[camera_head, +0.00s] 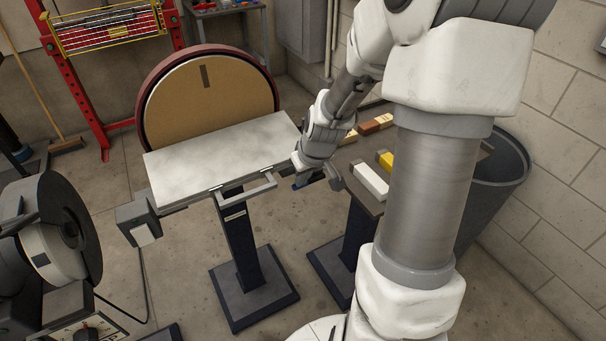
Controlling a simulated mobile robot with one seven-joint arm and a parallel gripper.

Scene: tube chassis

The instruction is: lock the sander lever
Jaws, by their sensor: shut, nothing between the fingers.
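The disc sander has a round tan disc (210,105) in a dark red rim, with a pale flat work table (215,158) in front on a dark pedestal (240,235). A grey U-shaped bar (247,193) sticks out from the table's front edge. My gripper (312,180) points down just off the table's right front corner, its fingers shut and empty. A small dark blue piece (301,183) shows at the fingertips; I cannot tell if it is the sander lever or whether my fingers touch it. My wrist hides the area behind it.
A side stand (352,187) to the right holds a white block (370,180), a yellow block (386,160) and brownish blocks. A grey bin (497,190) stands behind my arm. A grinder-like machine (60,235) is at left, a red press frame (85,95) at back left.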

